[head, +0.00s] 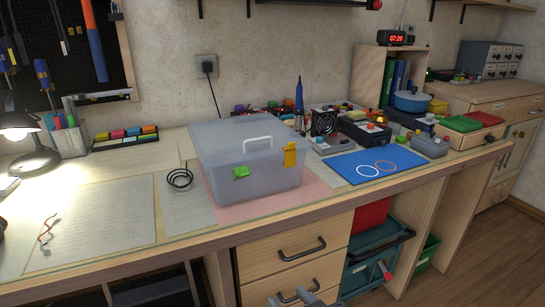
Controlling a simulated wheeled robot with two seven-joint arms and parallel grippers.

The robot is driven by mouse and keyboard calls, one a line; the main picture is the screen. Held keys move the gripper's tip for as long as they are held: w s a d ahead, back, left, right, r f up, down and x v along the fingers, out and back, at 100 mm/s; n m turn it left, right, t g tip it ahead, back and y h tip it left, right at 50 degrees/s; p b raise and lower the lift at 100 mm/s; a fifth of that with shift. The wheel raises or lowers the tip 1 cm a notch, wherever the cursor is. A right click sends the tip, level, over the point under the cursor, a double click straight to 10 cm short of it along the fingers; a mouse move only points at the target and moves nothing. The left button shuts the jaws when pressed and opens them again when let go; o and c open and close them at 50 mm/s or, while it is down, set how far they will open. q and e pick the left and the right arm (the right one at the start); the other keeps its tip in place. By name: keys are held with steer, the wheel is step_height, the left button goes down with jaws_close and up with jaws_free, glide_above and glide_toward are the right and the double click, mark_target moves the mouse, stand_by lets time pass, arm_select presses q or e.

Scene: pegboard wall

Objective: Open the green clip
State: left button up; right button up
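The green clip (241,172) is on the front of a translucent grey box (250,190), left of the middle, near the lid's edge. It looks short and flat; I cannot tell whether it is latched. A yellow-orange clip (290,155) is on the box's front right and stands taller. The box's lid is down, with a white handle (257,142) on top. My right gripper (290,298) shows only in part at the bottom edge, in front of the drawers, below and well apart from the box. Its fingers look spread and hold nothing visible. My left gripper is not in view.
The box stands on a pink mat (310,190) on the wooden bench. A black wire coil (180,179) lies to its left and a blue board (368,165) to its right. Electronics (365,132) stand behind the board. The drawers (295,250) are shut below the bench edge.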

mark_target(244, 172)
step_height(244, 172, up, 14)
steer(key=w+a+r+t+p, duration=0.1)
steer(key=w+a+t+p, duration=0.1)
steer(key=w+t, duration=0.1)
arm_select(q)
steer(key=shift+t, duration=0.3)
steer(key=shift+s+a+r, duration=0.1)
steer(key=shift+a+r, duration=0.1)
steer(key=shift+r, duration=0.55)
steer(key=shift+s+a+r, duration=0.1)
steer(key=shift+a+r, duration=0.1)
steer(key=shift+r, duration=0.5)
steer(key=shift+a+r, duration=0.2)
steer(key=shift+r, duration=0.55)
arm_select(e)
steer(key=shift+t+y, duration=0.3)
steer(key=shift+x, duration=7.85)
